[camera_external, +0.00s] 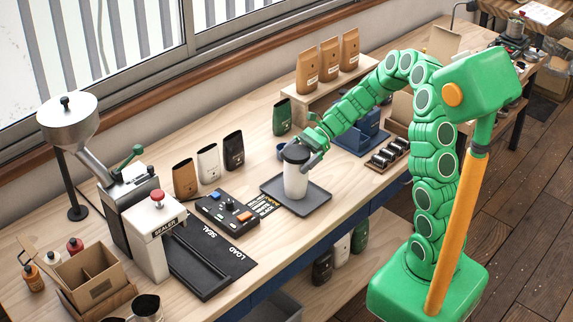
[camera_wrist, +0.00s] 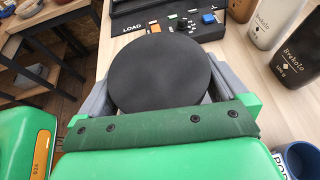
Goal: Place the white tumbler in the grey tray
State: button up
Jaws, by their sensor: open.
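The white tumbler (camera_external: 295,179) with a black lid stands upright on the grey tray (camera_external: 312,208) on the workbench, inside its rim. In the wrist view its round black lid (camera_wrist: 160,75) fills the middle, between my fingers. My gripper (camera_external: 308,147) is at the upper part of the tumbler, with its grey fingers on either side of it. The fingers are open; whether they still touch the tumbler is hidden. The grey tray is mostly hidden by the lid and my gripper in the wrist view.
A black control box (camera_external: 224,211) with coloured buttons and a sealer (camera_external: 155,235) stand left of the tray. Several coffee bags (camera_external: 208,163) line the back. A blue cup (camera_wrist: 300,160) is close to my gripper. A blue holder (camera_external: 362,138) and a rack of dark jars (camera_external: 387,154) stand right.

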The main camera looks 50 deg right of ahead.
jog(key=v, duration=1.2)
jog(key=s+a+r+n+g+h, duration=0.2)
jog(key=s+a+n+h, duration=0.1)
jog(key=s+a+n, duration=0.4)
jog(key=s+a+r+n+g+h, duration=0.2)
jog(key=s+a+n+h, duration=0.15)
jog(key=s, duration=0.55)
jog(key=s+d+n+h, duration=0.2)
jog(key=s+n+h, duration=0.1)
jog(key=s, duration=0.5)
jog(key=s+d+n+h, duration=0.2)
jog(key=s+n+h, duration=0.2)
jog(key=s, duration=0.5)
jog(key=shift+s+n+t, duration=0.3)
jog(key=shift+s+n, duration=0.05)
jog(key=shift+n, duration=0.5)
